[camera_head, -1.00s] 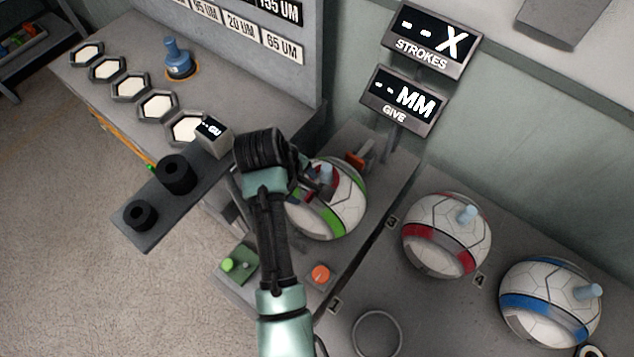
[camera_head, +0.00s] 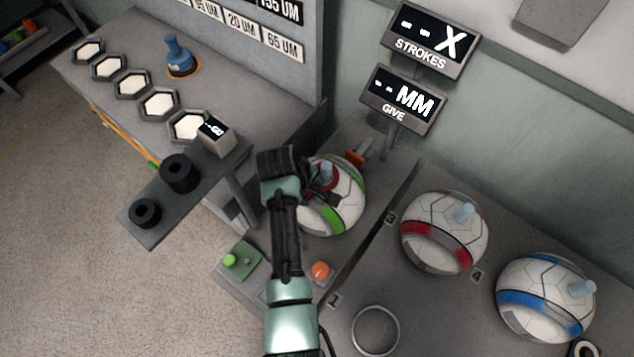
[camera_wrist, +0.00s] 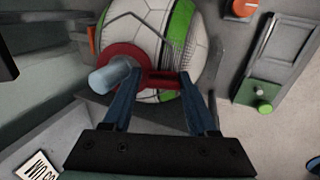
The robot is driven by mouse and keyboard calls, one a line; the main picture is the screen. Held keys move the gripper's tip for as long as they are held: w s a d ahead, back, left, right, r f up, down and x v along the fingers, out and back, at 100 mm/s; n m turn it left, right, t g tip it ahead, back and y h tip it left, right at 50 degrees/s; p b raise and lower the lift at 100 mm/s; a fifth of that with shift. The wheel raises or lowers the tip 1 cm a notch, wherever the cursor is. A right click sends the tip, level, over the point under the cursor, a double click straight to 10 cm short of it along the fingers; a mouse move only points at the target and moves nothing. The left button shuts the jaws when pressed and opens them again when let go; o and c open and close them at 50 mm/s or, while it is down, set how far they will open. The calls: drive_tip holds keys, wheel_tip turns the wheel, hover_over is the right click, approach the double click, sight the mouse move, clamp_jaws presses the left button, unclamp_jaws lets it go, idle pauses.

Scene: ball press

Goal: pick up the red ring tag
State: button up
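The red ring tag (camera_wrist: 162,78) lies on the white ball with green bands (camera_wrist: 156,22). In the wrist view its ring is around the pale blue peg (camera_wrist: 108,77) that sticks out of the ball, and its tab points right. My gripper (camera_wrist: 160,74) is open, with one blue finger on each side of the tab; I cannot tell whether they touch it. In the head view the green-banded ball (camera_head: 346,205) sits right of my wrist, which hides part of it and most of the tag.
A red-banded ball (camera_head: 443,233) and a blue-banded ball (camera_head: 545,298) stand to the right, each with a peg. An orange button (camera_head: 320,270) and a green button (camera_head: 229,261) are near the arm. A shelf with black weights (camera_head: 179,173) is at left.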

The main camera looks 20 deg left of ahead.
drive_tip(key=c, duration=0.8)
drive_tip(key=shift+r, duration=0.1)
